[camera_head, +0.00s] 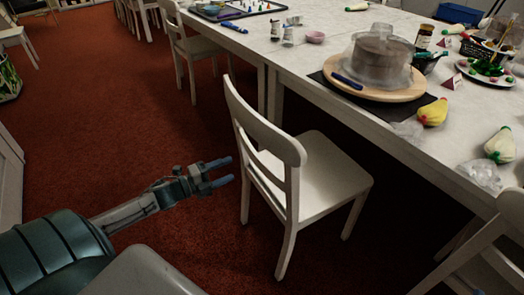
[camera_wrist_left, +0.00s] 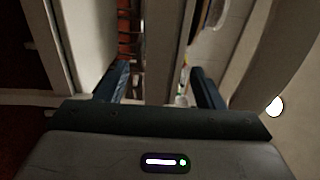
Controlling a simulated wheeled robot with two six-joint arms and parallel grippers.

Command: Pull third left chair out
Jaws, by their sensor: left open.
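A white wooden chair (camera_head: 325,178) stands at the near long side of the table, its backrest facing left and its seat partly under the table edge. My left gripper (camera_head: 230,172) is open and empty just left of this chair's backrest, at about the height of its lower rail. The two appear apart, though the gap is hard to judge. In the left wrist view the open fingers (camera_wrist_left: 160,86) point at pale upright bars, and one bar (camera_wrist_left: 163,45) shows between them.
Another white chair (camera_head: 192,47) stands farther along the same side, and part of one (camera_head: 492,236) shows at the lower right. The white table (camera_head: 312,72) holds a cake under a cover on a wooden turntable (camera_head: 395,92). Red carpet (camera_head: 115,125) is clear left of the chairs.

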